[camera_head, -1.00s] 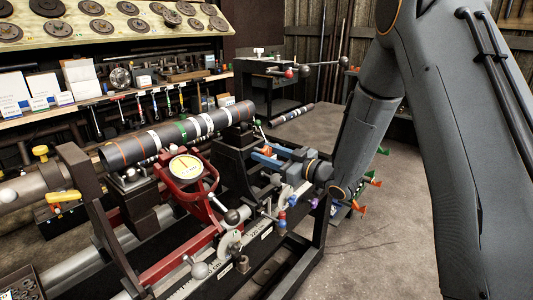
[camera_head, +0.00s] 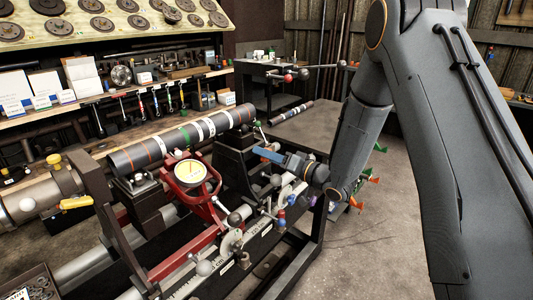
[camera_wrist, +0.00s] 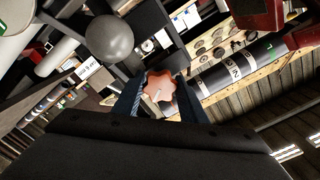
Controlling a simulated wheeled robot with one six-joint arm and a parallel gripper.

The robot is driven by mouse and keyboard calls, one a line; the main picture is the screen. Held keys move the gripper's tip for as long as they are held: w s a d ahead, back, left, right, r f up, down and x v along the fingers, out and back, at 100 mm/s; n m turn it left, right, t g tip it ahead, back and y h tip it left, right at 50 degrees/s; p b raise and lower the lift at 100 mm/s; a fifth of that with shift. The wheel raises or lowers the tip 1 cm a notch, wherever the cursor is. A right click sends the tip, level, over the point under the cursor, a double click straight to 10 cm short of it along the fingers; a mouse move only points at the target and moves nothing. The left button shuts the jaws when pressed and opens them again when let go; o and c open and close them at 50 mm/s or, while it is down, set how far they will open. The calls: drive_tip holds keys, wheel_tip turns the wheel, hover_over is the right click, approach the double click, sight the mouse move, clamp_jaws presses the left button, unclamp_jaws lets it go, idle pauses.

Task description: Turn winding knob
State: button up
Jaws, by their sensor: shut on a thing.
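An orange, lobed star knob (camera_wrist: 160,87), which I take to be the winding knob, sits between my two blue fingers in the wrist view. My gripper (camera_wrist: 157,92) is shut on it, one finger on each side. In the head view my gripper (camera_head: 266,153) reaches in from the right, beside the black support block under the right end of the striped driveshaft (camera_head: 180,140). The knob cannot be made out there, behind the fingers.
A red stand carries a round dial (camera_head: 190,172) left of my gripper. Ball-ended levers (camera_head: 235,218) and small coloured knobs (camera_head: 281,222) stand close below it. A grey ball (camera_wrist: 109,38) is near in the wrist view. Open floor (camera_head: 375,235) lies at right.

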drive_tip(key=shift+m+p, duration=0.4)
drive_tip(key=shift+m, duration=0.8)
drive_tip(key=o, duration=1.1)
drive_tip(key=shift+c, duration=0.2)
drive_tip(key=b+v, duration=0.2)
drive_tip(key=v, duration=0.5)
drive_tip(key=shift+s+d, duration=0.25)
drive_tip(key=shift+d, duration=0.1)
